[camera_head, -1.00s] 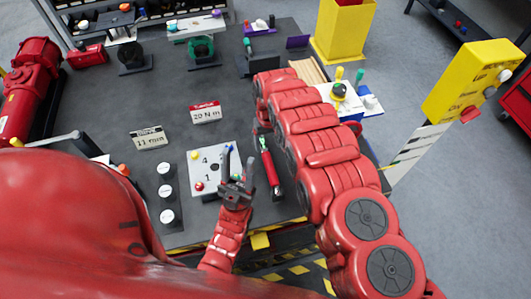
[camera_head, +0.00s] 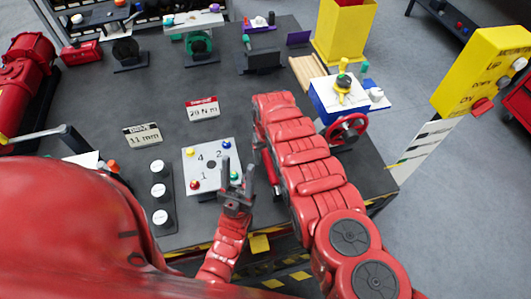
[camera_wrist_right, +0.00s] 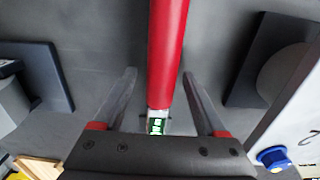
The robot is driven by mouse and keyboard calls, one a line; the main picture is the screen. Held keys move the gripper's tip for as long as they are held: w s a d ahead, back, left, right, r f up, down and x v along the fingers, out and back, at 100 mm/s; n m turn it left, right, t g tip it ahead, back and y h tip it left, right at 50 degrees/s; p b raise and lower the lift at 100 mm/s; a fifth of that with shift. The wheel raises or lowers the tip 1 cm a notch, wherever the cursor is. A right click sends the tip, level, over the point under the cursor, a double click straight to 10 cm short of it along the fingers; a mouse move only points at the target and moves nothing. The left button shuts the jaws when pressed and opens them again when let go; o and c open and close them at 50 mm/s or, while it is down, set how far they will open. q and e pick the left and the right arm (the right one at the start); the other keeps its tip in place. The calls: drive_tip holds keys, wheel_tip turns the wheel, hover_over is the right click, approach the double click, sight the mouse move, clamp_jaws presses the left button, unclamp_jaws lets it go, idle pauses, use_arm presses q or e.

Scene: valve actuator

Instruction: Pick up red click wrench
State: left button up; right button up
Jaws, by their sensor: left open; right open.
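The red click wrench (camera_wrist_right: 168,50) shows in the right wrist view as a long red handle with a small green display at its lower end. My right gripper (camera_wrist_right: 158,95) is open, with one finger on each side of the wrench and a gap at both. The wrench part beyond the display is hidden behind the gripper body. In the head view my right arm covers most of the wrench, with a red sliver (camera_head: 269,168) left of the arm. My right fingers are hidden there. My left gripper (camera_head: 238,178) is open and empty, fingers up, over the numbered plate's right edge.
The numbered plate (camera_head: 205,172) with coloured buttons lies left of the wrench. Labelled round posts (camera_head: 160,192) stand further left. Two signs (camera_head: 202,109) (camera_head: 143,135) lie behind. A blue-and-white box with a red handwheel (camera_head: 347,131) stands right of my right arm. Dark blocks (camera_wrist_right: 45,72) flank the wrench.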

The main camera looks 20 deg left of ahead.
clamp_jaws()
drive_tip(key=shift+r, duration=0.25)
idle(0.4)
